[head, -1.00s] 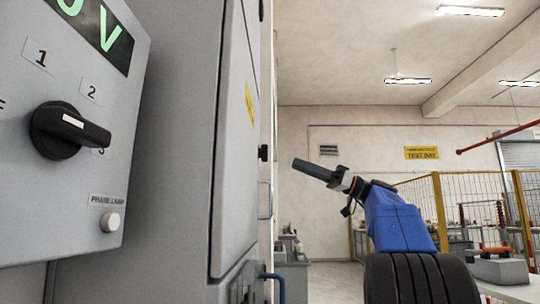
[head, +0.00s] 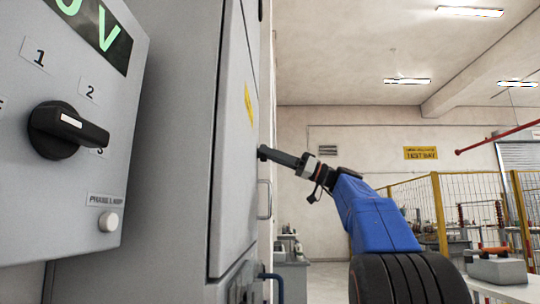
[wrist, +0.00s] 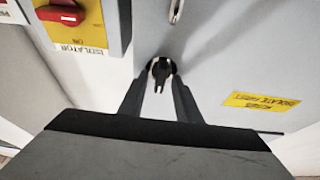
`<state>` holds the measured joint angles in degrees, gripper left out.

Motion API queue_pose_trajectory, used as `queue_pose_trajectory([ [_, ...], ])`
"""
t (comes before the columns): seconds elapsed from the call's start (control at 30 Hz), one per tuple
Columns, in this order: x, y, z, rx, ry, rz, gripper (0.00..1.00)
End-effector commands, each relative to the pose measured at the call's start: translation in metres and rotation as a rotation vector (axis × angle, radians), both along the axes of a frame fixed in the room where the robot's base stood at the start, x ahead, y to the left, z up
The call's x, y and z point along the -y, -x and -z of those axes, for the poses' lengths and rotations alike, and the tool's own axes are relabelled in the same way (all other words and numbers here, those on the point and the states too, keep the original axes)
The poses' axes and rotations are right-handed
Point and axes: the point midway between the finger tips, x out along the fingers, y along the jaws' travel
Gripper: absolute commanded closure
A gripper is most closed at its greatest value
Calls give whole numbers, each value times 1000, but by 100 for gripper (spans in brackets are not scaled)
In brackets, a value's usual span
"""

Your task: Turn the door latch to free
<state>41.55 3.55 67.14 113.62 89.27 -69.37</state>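The door latch is a small black knob with a narrow wing (wrist: 161,75) on the grey cabinet door (wrist: 225,60) in the wrist view. My gripper (wrist: 161,88) points at it, with one dark finger on each side of the wing. The fingers are apart, with a gap between them and the wing; I cannot tell whether either touches it. In the head view my gripper (head: 272,154) reaches left to the cabinet door's edge, and its tips largely hide the latch.
A metal door handle (head: 265,200) sits just below the latch. A red isolator switch (wrist: 62,14) on a yellow plate is nearby in the wrist view. A control panel with a black rotary knob (head: 66,130) stands at left. Yellow fencing (head: 440,215) is at right.

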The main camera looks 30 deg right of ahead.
Motion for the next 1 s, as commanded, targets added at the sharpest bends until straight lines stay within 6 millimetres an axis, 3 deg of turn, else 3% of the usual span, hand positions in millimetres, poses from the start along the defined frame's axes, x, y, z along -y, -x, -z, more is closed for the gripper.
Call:
queue_pose_trajectory([
  [0.07, 0, 0, 0, 0, 0, 0, 70],
  [0.1, 0, 0, 0, 0, 0, 0, 74],
  [0.2, 0, 0, 0, 0, 0, 0, 98],
  [0.67, 0, 1, 0, -68, -47, 1, 98],
  [1.0, -1, 2, 0, -293, -198, 1, 98],
])
